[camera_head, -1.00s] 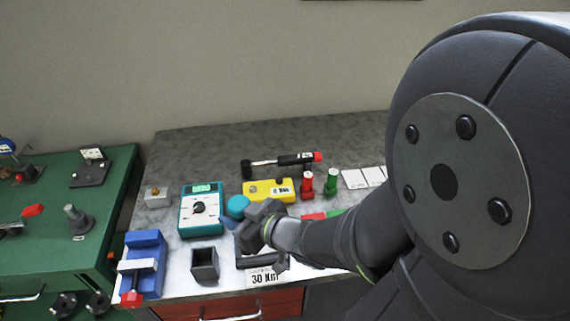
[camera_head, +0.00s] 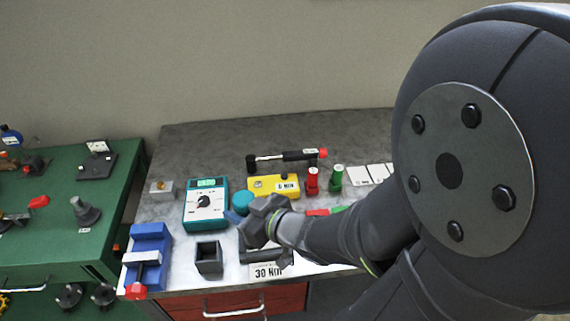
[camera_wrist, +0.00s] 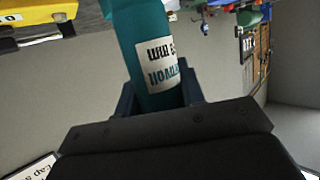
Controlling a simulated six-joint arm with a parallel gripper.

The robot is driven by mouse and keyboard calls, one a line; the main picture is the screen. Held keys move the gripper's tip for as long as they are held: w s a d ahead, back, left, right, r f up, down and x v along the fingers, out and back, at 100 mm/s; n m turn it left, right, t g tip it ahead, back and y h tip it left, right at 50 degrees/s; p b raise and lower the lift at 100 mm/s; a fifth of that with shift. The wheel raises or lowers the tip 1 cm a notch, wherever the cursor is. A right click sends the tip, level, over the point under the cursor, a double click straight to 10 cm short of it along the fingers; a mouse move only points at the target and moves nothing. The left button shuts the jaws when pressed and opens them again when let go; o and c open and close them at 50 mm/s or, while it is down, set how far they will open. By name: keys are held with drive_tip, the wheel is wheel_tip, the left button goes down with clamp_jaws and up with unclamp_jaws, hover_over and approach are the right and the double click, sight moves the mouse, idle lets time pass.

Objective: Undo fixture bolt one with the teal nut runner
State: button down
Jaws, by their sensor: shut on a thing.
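The teal nut runner (camera_wrist: 140,45) is between my gripper's jaws in the wrist view, with a white label on its body. Its round teal end (camera_head: 241,202) shows in the head view beside my gripper (camera_head: 249,221), which is shut on it above the grey bench, in front of the yellow block. The lower part of the nut runner is hidden by my gripper and arm. I cannot make out which bolt is fixture bolt one; the green table (camera_head: 40,246) at the left carries several small fixtures, including a dark grey post (camera_head: 84,210).
On the bench stand a teal meter (camera_head: 206,219), a blue vise (camera_head: 148,260), an open grey box (camera_head: 209,262) and a yellow block (camera_head: 262,190). A torque wrench (camera_head: 290,159) and red (camera_head: 312,181) and green (camera_head: 337,178) pieces lie behind. The bench's back left is clear.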

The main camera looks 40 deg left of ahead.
sight(241, 195)
drive_tip(key=shift+r, duration=2.55)
